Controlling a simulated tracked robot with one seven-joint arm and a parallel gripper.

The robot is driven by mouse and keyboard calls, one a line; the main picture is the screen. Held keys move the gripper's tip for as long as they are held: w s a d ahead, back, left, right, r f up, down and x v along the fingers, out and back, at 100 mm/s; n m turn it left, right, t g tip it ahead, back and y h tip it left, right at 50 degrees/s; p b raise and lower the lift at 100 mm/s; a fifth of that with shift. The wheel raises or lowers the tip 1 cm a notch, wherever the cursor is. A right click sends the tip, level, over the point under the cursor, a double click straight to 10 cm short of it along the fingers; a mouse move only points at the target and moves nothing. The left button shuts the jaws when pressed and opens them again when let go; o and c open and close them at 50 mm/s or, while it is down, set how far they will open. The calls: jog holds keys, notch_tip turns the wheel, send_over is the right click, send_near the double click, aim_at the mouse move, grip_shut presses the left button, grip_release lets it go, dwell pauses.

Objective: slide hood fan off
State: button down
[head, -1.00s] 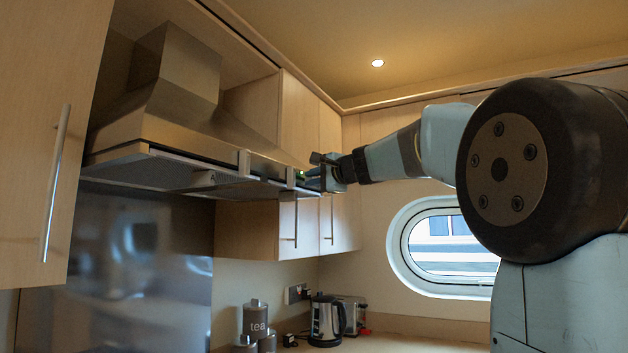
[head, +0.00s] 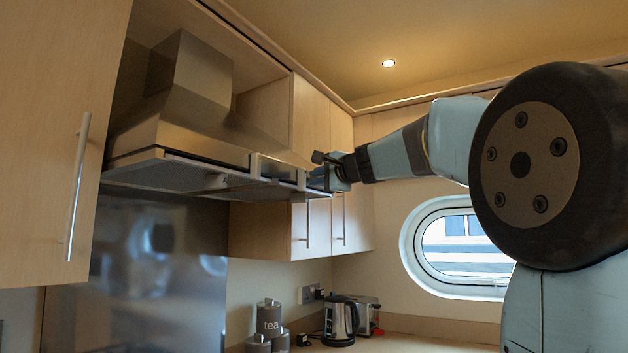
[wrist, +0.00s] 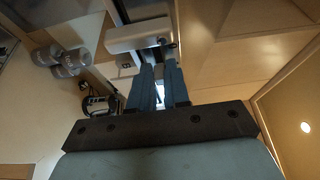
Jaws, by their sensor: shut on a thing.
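The steel range hood (head: 185,135) hangs on the wall between cabinets in the head view, with a thin front rail and small light brackets along its front edge. My gripper (head: 324,176) is at the right end of that front edge, touching or very near it. In the wrist view, the two blue-grey fingers of my gripper (wrist: 160,68) are close together, just below a pale block of the hood (wrist: 138,35). They are shut on a small part there, taken as the hood fan slider, which the fingers mostly hide. Its exact position cannot be made out.
A cabinet door with a long handle (head: 78,185) stands at the near left. Wall cabinets (head: 325,225) are behind the hood's right end. A kettle (head: 340,320), a toaster (head: 366,314) and canisters (head: 269,318) stand on the counter below. An oval porthole (head: 460,248) is at right.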

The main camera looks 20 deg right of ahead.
jog(key=shift+f, duration=0.3)
jog(key=c, duration=1.1)
grip_release()
jog(key=shift+r, duration=0.15)
jog(key=shift+w, duration=0.1)
jog(key=v, duration=1.3)
jog(key=shift+s+d, duration=0.1)
jog(key=shift+s, duration=0.3)
